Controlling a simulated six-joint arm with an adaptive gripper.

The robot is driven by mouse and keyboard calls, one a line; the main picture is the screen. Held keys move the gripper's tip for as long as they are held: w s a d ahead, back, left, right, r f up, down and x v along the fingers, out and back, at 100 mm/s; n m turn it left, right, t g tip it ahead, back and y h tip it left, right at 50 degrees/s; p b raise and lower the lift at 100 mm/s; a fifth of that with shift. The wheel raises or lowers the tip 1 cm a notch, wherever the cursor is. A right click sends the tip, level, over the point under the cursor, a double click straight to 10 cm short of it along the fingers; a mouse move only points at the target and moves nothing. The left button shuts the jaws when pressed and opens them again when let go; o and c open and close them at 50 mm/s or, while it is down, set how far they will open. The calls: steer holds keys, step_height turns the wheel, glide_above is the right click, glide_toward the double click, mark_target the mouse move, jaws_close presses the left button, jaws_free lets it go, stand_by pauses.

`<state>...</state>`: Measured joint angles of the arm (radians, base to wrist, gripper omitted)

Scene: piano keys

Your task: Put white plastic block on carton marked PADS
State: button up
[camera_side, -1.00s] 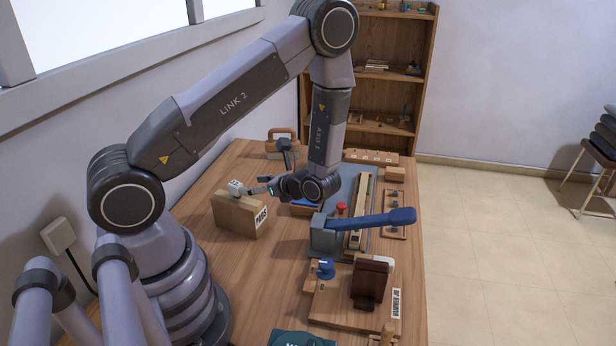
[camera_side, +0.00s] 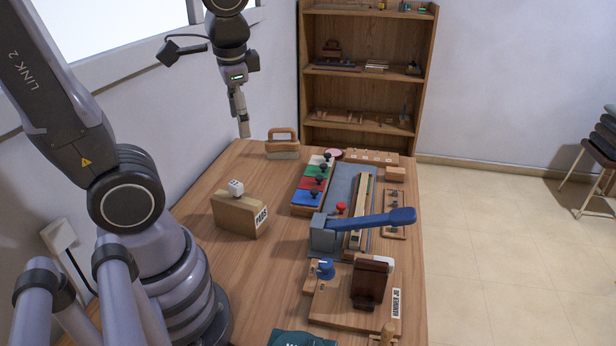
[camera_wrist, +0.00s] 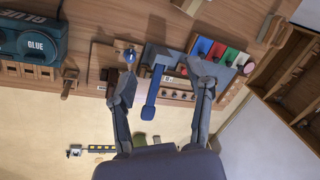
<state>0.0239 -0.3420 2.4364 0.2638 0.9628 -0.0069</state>
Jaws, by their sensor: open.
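The carton marked PADS (camera_side: 239,214) stands on the left part of the wooden table in the side view. The small white block (camera_side: 236,187) rests on top of the carton, near its upper left end. My gripper (camera_side: 243,130) is raised high above the far left end of the table, well away from the carton and block. In the wrist view my gripper (camera_wrist: 165,90) has its two fingers spread, with nothing between them. The carton and block cannot be made out in the wrist view.
A blue-handled lever press (camera_side: 362,228) stands mid-table beside a rack of coloured pieces (camera_side: 312,185). A wooden fixture (camera_side: 355,295) is at the near right. A wood-handled block (camera_side: 282,145) sits at the far end. A shelf (camera_side: 365,80) stands behind.

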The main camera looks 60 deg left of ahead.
steer(key=s+d+r+n+t+h, duration=0.1)
steer(key=s+d+r+t+h, duration=0.1)
steer(key=s+d+r+t, duration=0.1)
steer(key=shift+s+d+r+n+t+h, duration=0.3)
steer(key=shift+d+r+n+t, duration=0.1)
steer(key=shift+r+t, duration=0.4)
stand_by(0.7)
